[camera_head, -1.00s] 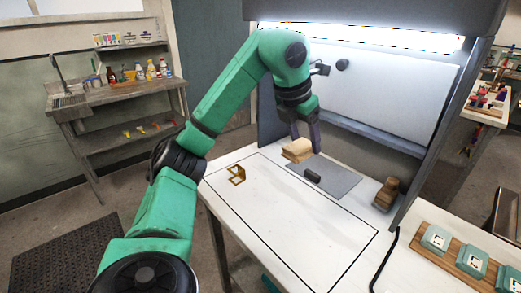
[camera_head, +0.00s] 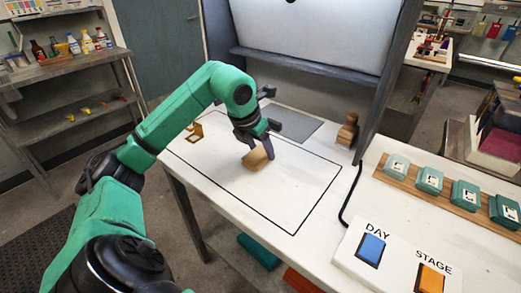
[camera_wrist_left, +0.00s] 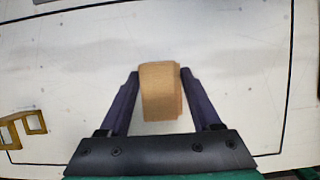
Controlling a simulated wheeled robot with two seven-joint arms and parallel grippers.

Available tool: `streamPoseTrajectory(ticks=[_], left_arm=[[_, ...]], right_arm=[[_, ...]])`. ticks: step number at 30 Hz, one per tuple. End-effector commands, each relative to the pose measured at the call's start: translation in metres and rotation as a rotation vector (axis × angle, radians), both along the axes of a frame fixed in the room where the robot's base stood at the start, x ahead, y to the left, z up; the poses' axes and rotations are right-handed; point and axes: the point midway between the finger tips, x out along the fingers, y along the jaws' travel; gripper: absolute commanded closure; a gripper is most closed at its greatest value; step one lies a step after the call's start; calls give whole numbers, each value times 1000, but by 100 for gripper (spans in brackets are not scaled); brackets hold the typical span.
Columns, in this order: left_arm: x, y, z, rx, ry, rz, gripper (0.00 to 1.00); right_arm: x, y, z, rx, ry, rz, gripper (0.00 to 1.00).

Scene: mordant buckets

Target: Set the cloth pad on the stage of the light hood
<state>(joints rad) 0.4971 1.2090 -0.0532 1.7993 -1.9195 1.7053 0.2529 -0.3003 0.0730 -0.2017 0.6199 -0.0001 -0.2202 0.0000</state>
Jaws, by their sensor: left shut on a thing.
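A folded tan cloth pad (camera_head: 256,159) is held between the fingers of my left gripper (camera_head: 262,146), over the white table top inside a black outline. In the left wrist view the pad (camera_wrist_left: 160,92) sits between both fingertips (camera_wrist_left: 160,80). I cannot tell whether it touches the table. The light hood (camera_head: 310,48) stands behind, with a pale back panel. A flat grey mat (camera_head: 296,125) lies in front of it, beyond the gripper and partly hidden by it; I see no pad on it. My right gripper is not in view.
A brown wooden block-like object (camera_head: 347,131) stands right of the mat. A yellow-brown frame (camera_head: 194,131) is at the left. Several teal blocks (camera_head: 430,180) sit on a wooden strip at right, near blue (camera_head: 371,249) and orange (camera_head: 431,278) switches. The outlined area's right part is clear.

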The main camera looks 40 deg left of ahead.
Motion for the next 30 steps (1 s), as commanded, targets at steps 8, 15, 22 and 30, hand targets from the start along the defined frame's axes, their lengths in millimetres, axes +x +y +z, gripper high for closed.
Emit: streamPoseTrajectory(ticks=[8,15,22,30], left_arm=[[0,0,-2,0,0,0,5],[0,0,-2,0,0,0,5],[-7,0,20,2,-4,1,5],[-35,0,90,1,-4,0,5]], right_arm=[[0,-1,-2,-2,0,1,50],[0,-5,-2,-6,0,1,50],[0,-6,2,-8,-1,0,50],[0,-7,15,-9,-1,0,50]])
